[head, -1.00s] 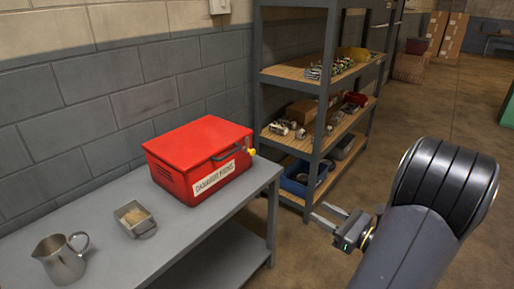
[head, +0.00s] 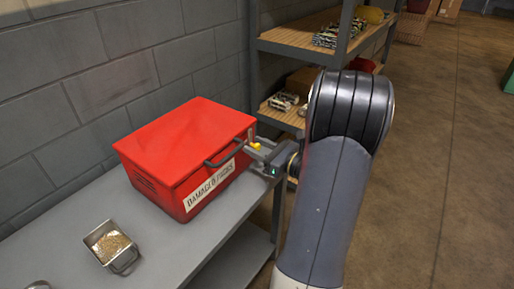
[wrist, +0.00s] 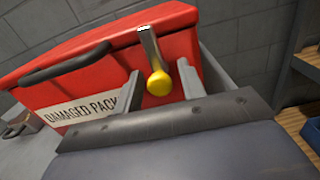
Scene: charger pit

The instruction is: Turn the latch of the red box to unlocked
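The red box (head: 190,150) sits on the grey table, with a dark handle and a white "DAMAGED PACKS" label on its front. Its latch (wrist: 154,65) is a metal lever with a yellow knob at its lower end, hanging down the front near the right side in the wrist view. My gripper (wrist: 160,86) is open, with one finger on each side of the yellow knob; I cannot tell whether either finger touches it. In the head view the latch's yellow knob (head: 256,146) shows at my gripper's tips (head: 258,152), partly hidden by them.
A metal tray of small grains (head: 110,244) stands on the grey table (head: 165,262) in front of the box. A shelf unit (head: 300,40) with several parts stands close behind my arm. Open floor lies to the right.

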